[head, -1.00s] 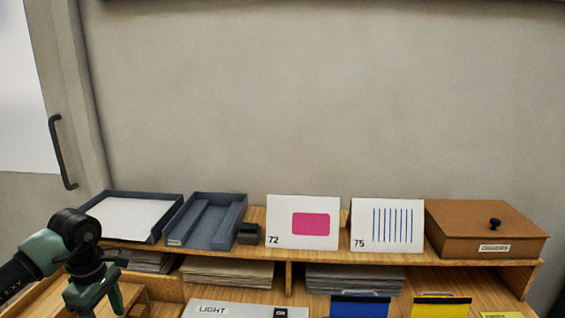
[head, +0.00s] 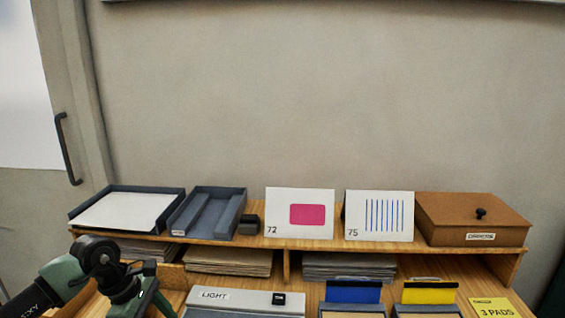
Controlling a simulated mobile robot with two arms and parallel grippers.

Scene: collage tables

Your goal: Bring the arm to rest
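My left gripper (head: 150,303) shows at the lower left of the head view, at the end of my dark and green arm. It points downward in front of the shelf, and its fingertips run to the bottom edge of the picture. I see nothing held in it, but its opening cannot be made out. My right gripper is not in view.
A wooden shelf (head: 330,246) carries a paper tray (head: 77,224), a divided tray (head: 208,214), card 72 (head: 283,199), card 75 (head: 353,205) and a brown box (head: 455,215). Below are paper stacks, a grey LIGHT box (head: 250,301), blue (head: 352,293) and yellow (head: 430,294) clips, and a yellow pad label (head: 495,307).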

